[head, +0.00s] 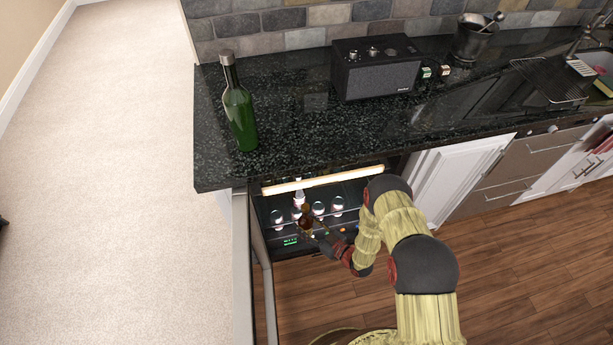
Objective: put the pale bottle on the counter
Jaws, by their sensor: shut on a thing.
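A pale bottle (298,192) with a light body stands inside the lit, open under-counter cooler (289,241). An amber-brown bottle (306,217) is in front of it, near the cooler's opening. My gripper (314,231) reaches into the cooler from the right and looks shut on the amber-brown bottle. The fingers are small and partly hidden, so the exact grip is hard to see. The dark speckled counter (290,120) lies above the cooler.
A green bottle (240,118) stands on the counter's left part. A black radio (375,68) stands at the back. Several cans (338,206) are in the cooler. The open cooler door (243,270) is at left. Counter right of the green bottle is clear.

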